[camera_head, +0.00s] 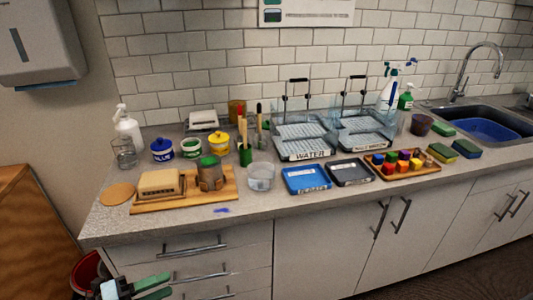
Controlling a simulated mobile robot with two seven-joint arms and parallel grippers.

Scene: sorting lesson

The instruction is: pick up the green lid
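A round green lid-like disc (208,161) lies on top of a grey-brown tin (210,177) on the wooden board; I cannot tell whether it is loose or fixed. A small green-and-white pot (191,148) stands behind it, between a blue pot (162,150) and a yellow pot (218,144). Its top is too small to make out. My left gripper (163,286) is at the bottom left, in front of the drawers and below the counter edge, far from the tin. Its two green fingers are apart with nothing visible between them. My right gripper is out of view.
The wooden board (222,189) also holds a beige block (160,184). A clear bowl (261,177), blue tray (306,179) and black tray (349,172) stand to its right. Brushes in a green cup (245,155) rise behind. The counter's front edge lies between my gripper and the board.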

